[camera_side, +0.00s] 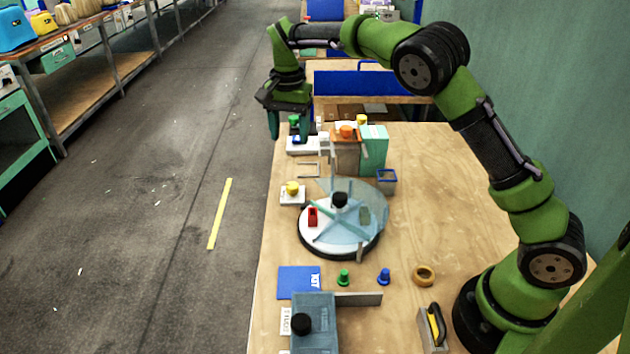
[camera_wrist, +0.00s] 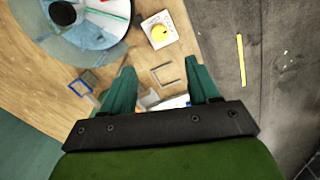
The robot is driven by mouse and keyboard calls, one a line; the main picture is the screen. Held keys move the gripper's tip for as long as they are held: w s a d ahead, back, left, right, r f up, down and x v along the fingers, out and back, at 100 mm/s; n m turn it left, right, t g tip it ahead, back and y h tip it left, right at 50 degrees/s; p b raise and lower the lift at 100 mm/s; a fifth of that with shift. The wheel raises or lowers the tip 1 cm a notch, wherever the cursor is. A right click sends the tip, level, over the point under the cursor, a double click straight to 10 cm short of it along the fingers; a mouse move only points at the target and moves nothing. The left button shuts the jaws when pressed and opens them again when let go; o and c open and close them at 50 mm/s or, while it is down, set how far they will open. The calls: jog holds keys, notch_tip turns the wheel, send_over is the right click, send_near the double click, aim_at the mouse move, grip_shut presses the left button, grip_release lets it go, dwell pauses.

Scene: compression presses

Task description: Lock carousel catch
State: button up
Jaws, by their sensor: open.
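The carousel (camera_side: 318,240) is a round white disc with a dark rim, translucent blue dividers and a black centre knob (camera_side: 339,199). A red block (camera_side: 312,216) sits on its left part. The carousel also shows at the upper left of the wrist view (camera_wrist: 90,42), partly cut off. A white plate with a yellow knob (camera_side: 292,188) lies beside the carousel; the yellow knob shows in the wrist view (camera_wrist: 159,33). I cannot tell which part is the catch. My gripper (camera_side: 288,132) is open and empty, pointing down beyond the carousel, with both fingers in the wrist view (camera_wrist: 161,70).
A small plate with green and blue parts (camera_side: 297,143) is close by my gripper. An orange-topped box (camera_side: 346,155), a teal box (camera_side: 374,150) and a blue-rimmed cup (camera_side: 386,181) stand behind the carousel. A blue-grey press (camera_side: 316,322), two pegs and a tape roll (camera_side: 424,276) are in front.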

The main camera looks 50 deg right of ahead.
jog(key=shift+r, duration=1.5)
jog(key=s+a+r+n+t+y, duration=0.1)
jog(key=s+r+n+t, duration=0.1)
jog(key=s, duration=1.2)
jog(key=s+a+r+n+t+y, duration=0.1)
jog(key=s+n+t, duration=0.4)
jog(key=s, duration=1)
jog(key=shift+r+n, duration=0.6)
jog(key=shift+r, duration=0.3)
